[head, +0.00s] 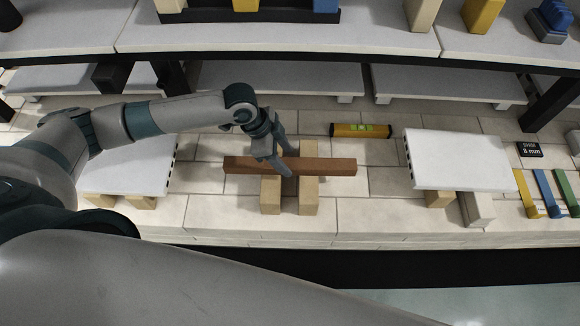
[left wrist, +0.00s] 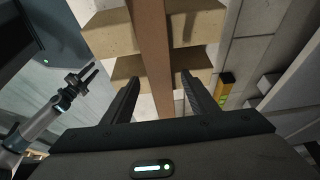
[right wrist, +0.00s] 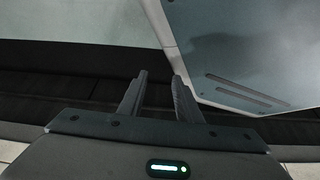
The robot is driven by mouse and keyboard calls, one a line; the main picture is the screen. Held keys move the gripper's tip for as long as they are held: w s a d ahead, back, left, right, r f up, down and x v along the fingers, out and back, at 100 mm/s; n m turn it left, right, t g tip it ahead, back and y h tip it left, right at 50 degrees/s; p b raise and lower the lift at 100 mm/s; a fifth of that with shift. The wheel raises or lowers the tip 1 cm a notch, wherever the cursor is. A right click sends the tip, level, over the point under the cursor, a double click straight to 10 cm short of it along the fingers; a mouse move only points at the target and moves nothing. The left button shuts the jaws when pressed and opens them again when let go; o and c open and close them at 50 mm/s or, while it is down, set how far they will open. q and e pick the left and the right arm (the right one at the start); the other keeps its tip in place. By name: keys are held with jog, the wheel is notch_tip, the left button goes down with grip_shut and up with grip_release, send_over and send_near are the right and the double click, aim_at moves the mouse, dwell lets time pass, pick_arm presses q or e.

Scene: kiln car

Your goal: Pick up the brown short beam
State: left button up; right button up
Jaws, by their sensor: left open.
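The brown short beam (head: 335,165) lies level, left to right, across two tan support blocks (head: 308,195) on the pale brick deck. My left gripper (head: 286,165) is open, with its fingers pointing down at the beam's middle. In the left wrist view the beam (left wrist: 151,45) runs between the two spread fingers (left wrist: 159,82), with gaps to both sides. Part of the beam is hidden behind the fingers in the head view. My right gripper (right wrist: 161,76) is open and empty, away from the beam, over a dark floor area.
A white slab on blocks (head: 460,160) stands right of the beam, another (head: 133,168) left. A yellow-and-black spirit level (head: 361,130) lies behind. Coloured angled pieces (head: 548,193) and a dark "8 mm" block (head: 529,149) lie far right. Raised shelves (head: 300,38) line the back.

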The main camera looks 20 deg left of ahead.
aim_at(290, 163)
pick_arm(q)
jog(key=b+x, duration=0.3)
jog(key=shift+f+b, duration=0.15)
jog(key=shift+b, duration=0.15)
jog(key=shift+d, duration=0.15)
pick_arm(e)
jog(key=w+a+r+t, duration=0.2)
jog(key=w+a+r, duration=0.1)
jog(key=w, duration=0.7)
jog(key=shift+a+t+y, duration=0.4)
pick_arm(q)
jog(key=shift+c, duration=0.7)
pick_arm(e)
jog(key=shift+r, duration=0.1)
pick_arm(q)
grip_shut()
jog(key=shift+w, duration=0.1)
